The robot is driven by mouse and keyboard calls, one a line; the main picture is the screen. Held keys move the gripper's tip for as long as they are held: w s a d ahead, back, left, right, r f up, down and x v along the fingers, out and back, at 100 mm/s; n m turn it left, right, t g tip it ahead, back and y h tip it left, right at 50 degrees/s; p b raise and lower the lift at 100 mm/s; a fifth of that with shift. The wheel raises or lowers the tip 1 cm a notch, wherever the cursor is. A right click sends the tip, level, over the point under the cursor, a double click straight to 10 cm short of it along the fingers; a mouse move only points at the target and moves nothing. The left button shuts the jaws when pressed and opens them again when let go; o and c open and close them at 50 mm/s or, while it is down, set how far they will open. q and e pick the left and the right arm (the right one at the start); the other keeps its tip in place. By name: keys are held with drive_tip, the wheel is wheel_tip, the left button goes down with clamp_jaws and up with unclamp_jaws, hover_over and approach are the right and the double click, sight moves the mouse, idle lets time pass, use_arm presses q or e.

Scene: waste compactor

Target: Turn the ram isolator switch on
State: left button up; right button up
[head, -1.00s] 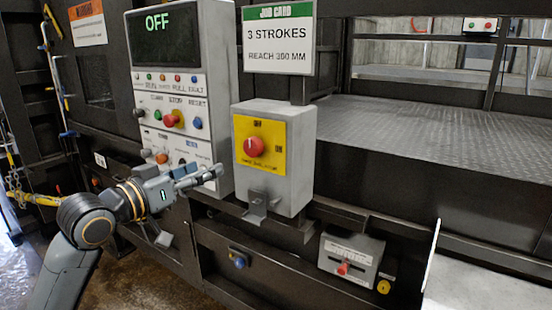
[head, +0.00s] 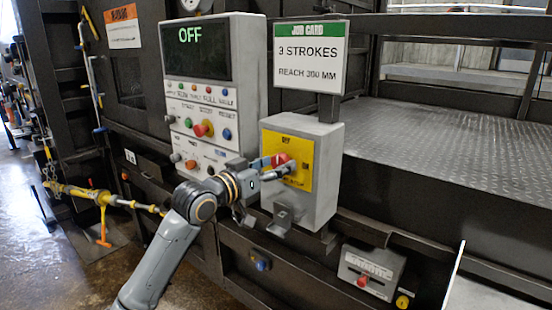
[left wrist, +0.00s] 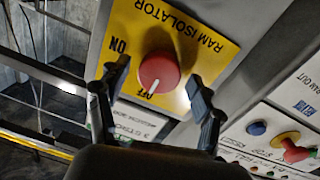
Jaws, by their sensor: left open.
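The ram isolator switch is a round red knob (left wrist: 159,73) on a yellow plate (left wrist: 196,40) lettered RAM ISOLATOR, ON and OFF. In the left wrist view the plate appears upside down, and the knob's white mark points at OFF. In the head view the yellow plate (head: 302,178) is on the front of a grey box (head: 325,200), and my gripper partly covers the knob. My left gripper (head: 284,165) is open in front of the knob. In the left wrist view its fingers (left wrist: 158,88) stand on either side of the knob, and contact cannot be told.
A grey control panel (head: 236,105) with buttons and a display reading OFF stands left of the box. A job card sign (head: 311,55) is above the box. A bracket (head: 283,219) juts out below the plate. A small grey box with a red knob (head: 370,270) is lower right.

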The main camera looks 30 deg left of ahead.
use_arm(q)
drive_tip(key=shift+w+d, duration=0.1)
drive_tip(key=shift+w, duration=0.15)
drive_tip(key=c, duration=1.1)
drive_tip(key=shift+c, duration=0.2)
